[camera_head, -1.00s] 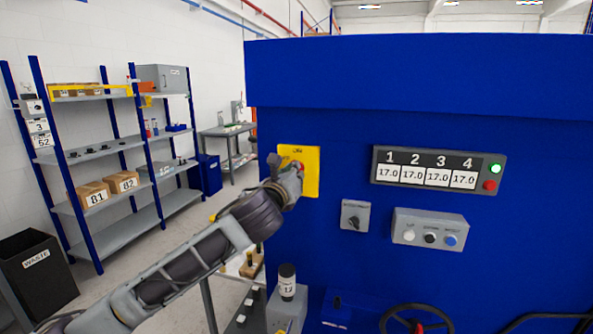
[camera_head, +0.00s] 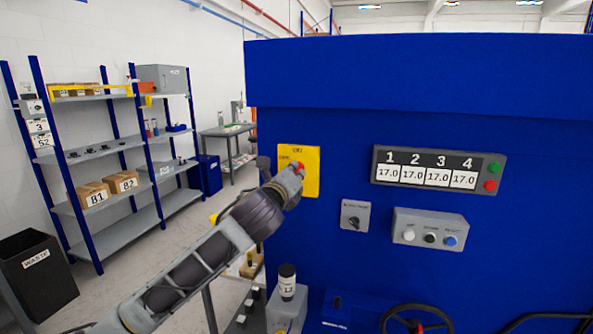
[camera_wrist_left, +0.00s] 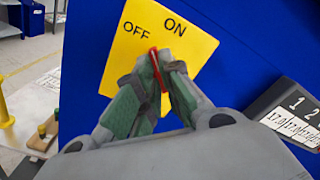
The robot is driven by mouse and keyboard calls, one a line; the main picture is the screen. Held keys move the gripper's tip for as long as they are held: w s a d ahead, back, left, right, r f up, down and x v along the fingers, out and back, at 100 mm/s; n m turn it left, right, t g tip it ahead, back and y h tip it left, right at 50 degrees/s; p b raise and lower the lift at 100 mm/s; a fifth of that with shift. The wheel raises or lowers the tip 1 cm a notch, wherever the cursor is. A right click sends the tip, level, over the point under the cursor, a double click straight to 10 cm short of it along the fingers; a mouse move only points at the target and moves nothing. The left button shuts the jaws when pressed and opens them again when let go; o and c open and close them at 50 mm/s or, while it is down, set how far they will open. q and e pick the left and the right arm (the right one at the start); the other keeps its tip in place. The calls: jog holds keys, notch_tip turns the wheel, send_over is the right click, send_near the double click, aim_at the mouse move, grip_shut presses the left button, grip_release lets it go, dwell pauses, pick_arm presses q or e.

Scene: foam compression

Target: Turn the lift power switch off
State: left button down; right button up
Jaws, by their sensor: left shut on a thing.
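The lift power switch is a yellow plate (camera_head: 313,180) with a red handle (camera_head: 300,166) on the blue machine front. In the left wrist view the plate (camera_wrist_left: 198,48) reads OFF and ON, and the red handle (camera_wrist_left: 154,62) stands between my fingertips, its top end near the OFF label. My left gripper (camera_head: 294,172) is at the plate; in the wrist view its fingers (camera_wrist_left: 160,68) are shut on the red handle. My right gripper is not in view.
Right of the switch are a four-number display (camera_head: 430,170) with a dark green lamp (camera_head: 494,167) and a red button, a small rotary knob box (camera_head: 355,215), and a button box (camera_head: 428,230). Shelves (camera_head: 110,210) and a waste bin (camera_head: 38,272) stand left.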

pick_arm(q)
jog(key=shift+n, duration=4.6)
jog(key=c, duration=0.8)
grip_release()
jog(key=p+v, duration=0.1)
jog(key=v, duration=0.6)
